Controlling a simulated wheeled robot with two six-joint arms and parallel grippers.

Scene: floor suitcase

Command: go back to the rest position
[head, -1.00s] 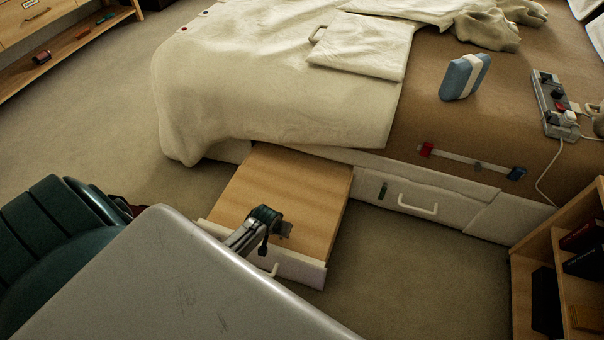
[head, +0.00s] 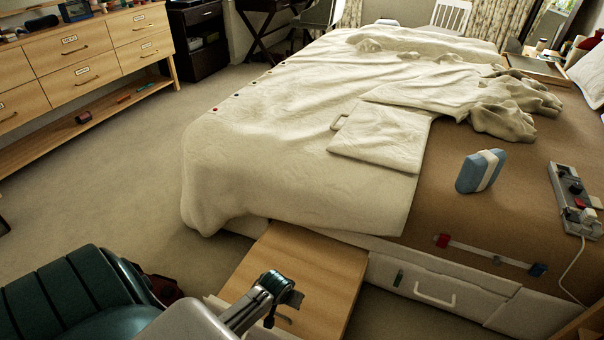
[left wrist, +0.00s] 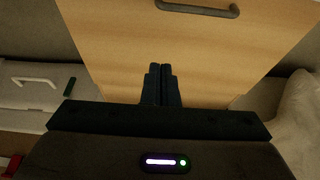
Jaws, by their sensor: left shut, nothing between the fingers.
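My left gripper (head: 284,294) is over the pulled-out wooden-topped drawer (head: 315,262) at the foot of the bed, at the bottom of the head view. In the left wrist view its dark fingers (left wrist: 161,84) are together, with nothing between them, in front of the wood panel (left wrist: 215,55). A dark bar handle (left wrist: 197,9) is on that panel, apart from the fingers. My right gripper is in neither view.
The bed's cream blanket (head: 290,150) lies behind the drawer. A shut white drawer (head: 440,287) is to its right. A blue block with a pale band (head: 481,172) and a power strip (head: 573,198) are on the bed.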

